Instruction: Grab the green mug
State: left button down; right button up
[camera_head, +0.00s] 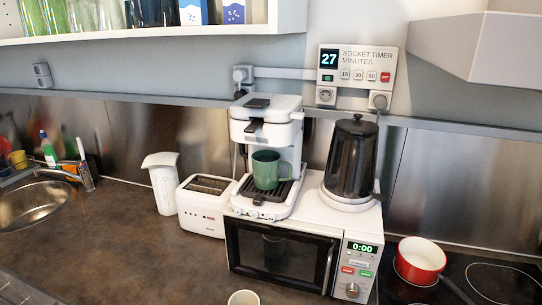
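A green mug (266,171) stands upright on the drip tray (285,192) of a white coffee machine (262,118). The coffee machine stands on top of a white microwave (345,220). Neither of my grippers shows in the head view.
A black kettle (350,158) stands right of the mug on the microwave. A white toaster (203,204) and a white jug (161,180) stand to the left. A cup (244,297) is at the bottom edge. A red pot (419,260) sits on the hob. The left counter is mostly clear.

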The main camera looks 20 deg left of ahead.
aim_at(266, 164)
jog(key=l+u, duration=0.2)
jog(key=l, duration=1.25)
jog(key=i, duration=0.05)
